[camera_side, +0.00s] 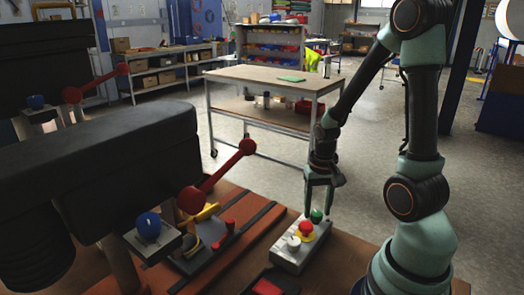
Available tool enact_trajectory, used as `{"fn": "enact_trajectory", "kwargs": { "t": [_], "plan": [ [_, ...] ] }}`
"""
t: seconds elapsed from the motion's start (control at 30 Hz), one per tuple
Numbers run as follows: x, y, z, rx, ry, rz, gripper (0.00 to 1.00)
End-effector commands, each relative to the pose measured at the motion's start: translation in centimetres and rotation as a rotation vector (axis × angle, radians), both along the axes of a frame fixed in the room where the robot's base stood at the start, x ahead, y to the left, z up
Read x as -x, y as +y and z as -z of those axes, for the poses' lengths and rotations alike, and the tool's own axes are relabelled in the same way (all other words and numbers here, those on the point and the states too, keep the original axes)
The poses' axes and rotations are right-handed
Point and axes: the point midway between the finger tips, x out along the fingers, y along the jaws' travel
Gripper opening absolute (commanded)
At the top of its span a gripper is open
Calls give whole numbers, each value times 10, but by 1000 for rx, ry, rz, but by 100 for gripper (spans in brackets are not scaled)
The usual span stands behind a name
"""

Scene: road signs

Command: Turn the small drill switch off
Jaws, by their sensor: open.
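Two dark drill machines fill the left side: a nearer one (100,170) and one behind it (40,50). A blue knob (148,226) sits on a grey box beside the nearer machine. Another blue knob (36,102) sits on a box by the rear one. I cannot tell which is the small drill switch. My gripper (318,210) is open and points down, right of both machines. It is above the far end of a grey control box (286,260), close to its green button (316,216). I cannot tell whether it touches.
The control box also carries a red button (306,229) and a white knob (293,243). Red-knobbed levers (218,174) stick out from the machines. A yellow part (205,214) lies near the nearer machine. A wheeled table (250,76) stands behind, across open floor.

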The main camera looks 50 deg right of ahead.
Motion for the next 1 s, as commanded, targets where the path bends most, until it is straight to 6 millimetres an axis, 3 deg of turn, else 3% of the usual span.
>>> {"fn": "enact_trajectory", "kwargs": {
  "t": [0.6,1.0],
  "plan": [
    [-1,-1,-101,3,-6,0,54],
    [0,0,-114,1,-1,1,54]
  ]
}}
